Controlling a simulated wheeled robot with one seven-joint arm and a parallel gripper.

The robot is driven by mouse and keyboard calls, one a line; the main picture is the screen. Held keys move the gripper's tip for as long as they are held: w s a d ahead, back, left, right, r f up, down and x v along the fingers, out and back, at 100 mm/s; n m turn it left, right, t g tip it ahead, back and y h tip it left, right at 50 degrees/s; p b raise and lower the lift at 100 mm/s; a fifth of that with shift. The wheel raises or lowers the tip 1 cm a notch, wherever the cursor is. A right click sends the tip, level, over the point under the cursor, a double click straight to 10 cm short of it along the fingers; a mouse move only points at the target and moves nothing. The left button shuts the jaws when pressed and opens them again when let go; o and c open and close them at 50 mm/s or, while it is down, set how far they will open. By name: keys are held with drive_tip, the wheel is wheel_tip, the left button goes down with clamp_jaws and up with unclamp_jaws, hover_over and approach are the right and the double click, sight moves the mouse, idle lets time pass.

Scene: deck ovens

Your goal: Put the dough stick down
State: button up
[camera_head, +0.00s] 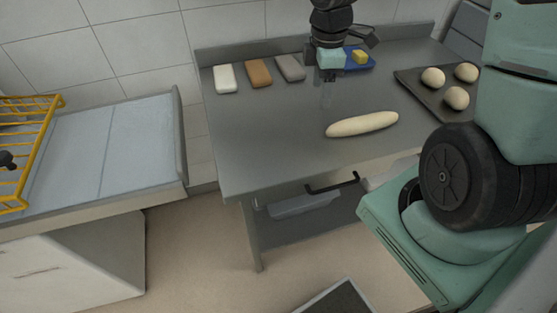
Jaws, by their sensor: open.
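The dough stick (362,124) is a long pale roll lying on the grey metal table (240,150), near its front edge. It lies slightly slanted, its right end a little farther back. My gripper (328,74) is above the back part of the table, behind and to the left of the dough stick and apart from it. It is open, and I see nothing held in it. Its fingertips are small and dark in this view, so their exact height over the table is hard to tell.
White (225,79), brown (259,73) and grey (290,68) blocks lie along the table's back. A blue tray (370,66) holds a yellow piece (360,56). A dark tray (411,83) with 3 dough balls is at right. The table's left middle is clear.

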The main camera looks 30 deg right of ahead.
drive_tip(key=s+a+r+m, duration=0.2)
drive_tip(key=s+a, duration=0.7)
drive_tip(key=a, duration=0.2)
drive_tip(key=s+a+r+m, duration=0.3)
drive_tip(key=s+a, duration=0.6)
drive_tip(key=a, duration=0.2)
drive_tip(key=shift+s+a+r+y, duration=0.25)
drive_tip(key=shift+s+a+y, duration=0.05)
drive_tip(key=shift+a, duration=0.1)
drive_tip(key=shift+c, duration=0.3)
